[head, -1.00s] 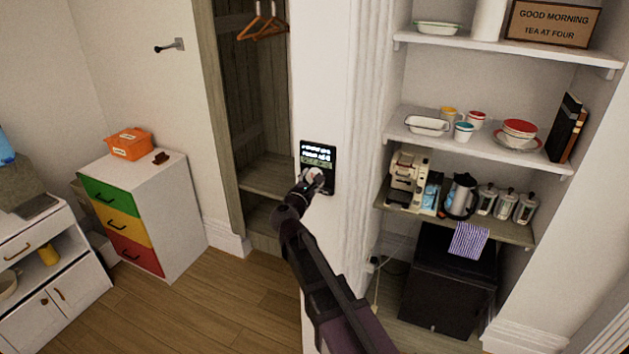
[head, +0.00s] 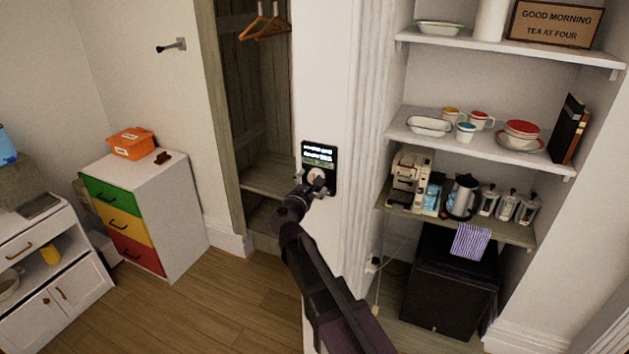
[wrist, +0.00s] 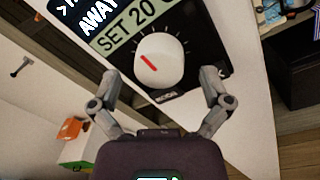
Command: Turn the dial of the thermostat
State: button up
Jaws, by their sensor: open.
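The thermostat (head: 319,155) is a black panel on the white wall pillar, with a lit screen above a white dial. In the wrist view the thermostat (wrist: 185,75) fills the upper middle, tilted, and its label reads "SET 20" and "AWAY". The white round dial (wrist: 159,61) has a red pointer mark. My gripper (wrist: 164,78) is open, with one finger on each side below the dial. The fingers look apart from the dial, with clear gaps in the wrist view. In the head view my gripper (head: 312,183) is just in front of the dial.
A shelf alcove stands to the right, with a coffee machine (head: 411,181), a kettle (head: 461,197) and dishes. An open wardrobe (head: 254,120) is to the left. A drawer unit (head: 182,222) with an orange box (head: 131,144) is further left. Floor between is clear.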

jog(key=v, duration=0.6)
jog(key=shift+s, duration=0.25)
jog(key=s+d+f+m+g+h+b, duration=0.15)
jog(key=d+f+m+g, duration=0.25)
jog(key=d+f+m, duration=0.4)
jog(key=s+d+f+m+g+h+b, duration=0.1)
jog(key=s+d+f+m+g+b, duration=0.15)
jog(key=d+f+m+g, duration=0.55)
jog(key=s+d+f+m+g+y+b, duration=0.5)
jog(key=s+d+f+m+y, duration=0.3)
jog(key=s+f, duration=0.5)
jog(key=shift+s+d+m+b, duration=0.6)
jog(key=shift+d+m, duration=0.3)
jog(key=shift+d, duration=0.15)
